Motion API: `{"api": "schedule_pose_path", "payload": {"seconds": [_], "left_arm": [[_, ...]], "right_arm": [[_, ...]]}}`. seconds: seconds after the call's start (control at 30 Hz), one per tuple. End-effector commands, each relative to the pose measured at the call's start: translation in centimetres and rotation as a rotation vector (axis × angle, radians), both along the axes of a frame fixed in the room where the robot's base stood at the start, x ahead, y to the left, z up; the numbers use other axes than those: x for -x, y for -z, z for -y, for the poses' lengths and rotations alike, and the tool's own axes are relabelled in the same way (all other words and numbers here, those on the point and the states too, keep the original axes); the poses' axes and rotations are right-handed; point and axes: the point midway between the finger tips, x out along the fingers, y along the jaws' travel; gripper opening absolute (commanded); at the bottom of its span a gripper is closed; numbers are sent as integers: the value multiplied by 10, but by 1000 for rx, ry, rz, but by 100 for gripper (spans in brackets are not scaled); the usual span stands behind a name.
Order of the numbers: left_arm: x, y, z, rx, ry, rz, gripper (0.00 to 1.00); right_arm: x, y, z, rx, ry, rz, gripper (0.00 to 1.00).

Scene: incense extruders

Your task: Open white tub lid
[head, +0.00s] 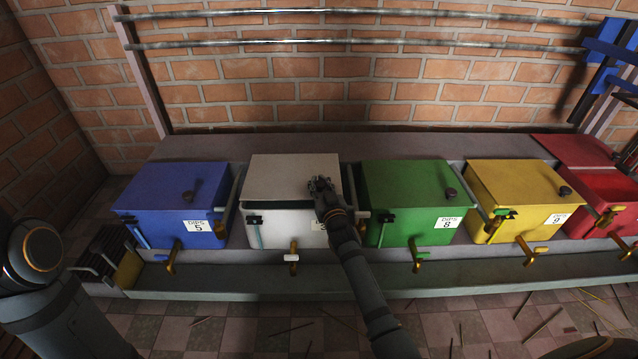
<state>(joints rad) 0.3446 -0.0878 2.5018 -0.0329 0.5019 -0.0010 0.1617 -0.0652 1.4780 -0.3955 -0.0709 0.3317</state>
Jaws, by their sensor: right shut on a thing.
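The white tub (285,236) stands between the blue and green tubs. Its white lid (285,178) lies over the top, with a dark gap along the front edge, so the lid looks slightly raised at the front. My right gripper (322,186) is over the lid's right front part and is shut on its knob, which the fingers hide. My right forearm crosses in front of the tub's right side and covers most of its label. My left arm shows at the lower left, but its gripper is out of view.
A blue tub (160,198) is to the left. A green tub (405,195), a yellow tub (520,190) and a red tub (600,195) stand to the right; the red one's lid is up. Taps stick out in front. Metal rails (350,43) run along the brick wall behind.

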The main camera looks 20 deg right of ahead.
Motion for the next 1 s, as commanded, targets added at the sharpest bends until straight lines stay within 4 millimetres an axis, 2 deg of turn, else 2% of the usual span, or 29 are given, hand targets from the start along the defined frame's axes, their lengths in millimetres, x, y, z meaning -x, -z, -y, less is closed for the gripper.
{"api": "schedule_pose_path", "payload": {"seconds": [0.1, 0.13, 0.33, 0.67, 1.0], "left_arm": [[7, -1, 0, 1, -1, 19, 40], [8, -1, 0, 1, -1, 21, 40], [8, -1, 0, 2, 0, 23, 40], [4, 1, -1, 7, 2, 9, 40], [5, 0, -1, 4, 1, 13, 40]], "right_arm": [[0, 1, 1, 3, 2, -4, 0], [0, 1, 1, 4, 2, -4, 27], [0, 1, 1, 3, 1, -3, 54], [4, 1, 1, 1, 1, -3, 54], [63, 2, 0, 1, 2, -5, 54]]}}
